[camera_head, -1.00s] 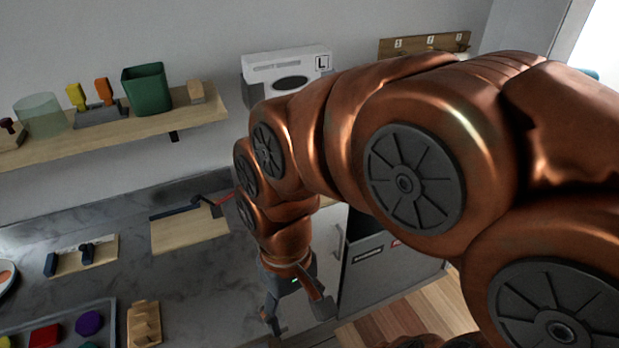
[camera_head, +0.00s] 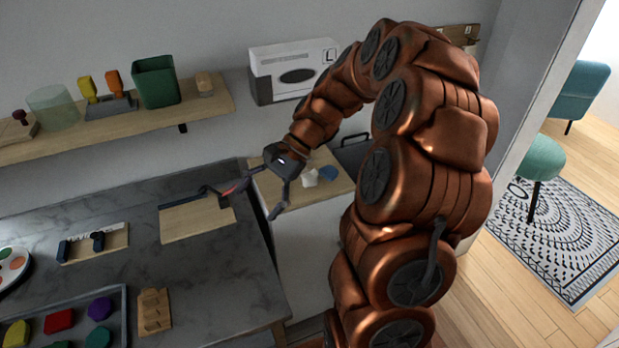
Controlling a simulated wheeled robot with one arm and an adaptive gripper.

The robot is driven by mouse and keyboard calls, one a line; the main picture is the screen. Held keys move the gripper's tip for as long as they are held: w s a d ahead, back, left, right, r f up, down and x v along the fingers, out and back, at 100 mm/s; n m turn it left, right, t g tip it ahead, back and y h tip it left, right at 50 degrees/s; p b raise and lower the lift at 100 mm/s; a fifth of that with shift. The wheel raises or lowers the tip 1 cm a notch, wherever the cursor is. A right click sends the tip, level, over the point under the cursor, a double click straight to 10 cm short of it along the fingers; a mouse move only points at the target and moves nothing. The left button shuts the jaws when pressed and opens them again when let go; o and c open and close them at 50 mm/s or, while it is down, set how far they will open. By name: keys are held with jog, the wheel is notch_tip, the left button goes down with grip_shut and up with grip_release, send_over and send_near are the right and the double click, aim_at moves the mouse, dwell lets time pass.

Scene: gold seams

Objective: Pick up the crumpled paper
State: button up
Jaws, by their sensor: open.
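A small white crumpled piece (camera_head: 309,178), which looks like the crumpled paper, lies on the wooden top (camera_head: 276,190) of a white cabinet, just right of my gripper. My gripper (camera_head: 260,196) is open and empty. It points down and left, with its fingers over the counter's right edge near the cabinet top. The paper is apart from the fingers and not between them. Nothing hides it.
A blue round item (camera_head: 328,173) lies right beside the paper. A wooden board (camera_head: 197,222) with a dark and red tool is left of my gripper. A green stool (camera_head: 541,158) stands far right.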

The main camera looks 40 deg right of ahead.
jog(key=w+d+f+m+t+y, duration=0.1)
jog(key=w+d+f+m+t, duration=0.15)
jog(key=d, duration=0.35)
jog(key=w+d+f+m+t+y, duration=0.1)
jog(key=w+d+m, duration=0.2)
jog(key=d, duration=0.2)
jog(key=m+t+p, duration=0.1)
jog(key=m+t, duration=0.4)
jog(key=m, duration=0.2)
send_near(317, 174)
jog(key=shift+h, duration=0.4)
jog(key=x, duration=0.5)
jog(key=shift+s+a+r, duration=0.1)
jog(key=shift+s+a, duration=0.1)
jog(key=shift+p+x, duration=1.7)
jog(key=shift+x, duration=2.15)
jog(key=shift+w, duration=0.1)
jog(key=c, duration=0.8)
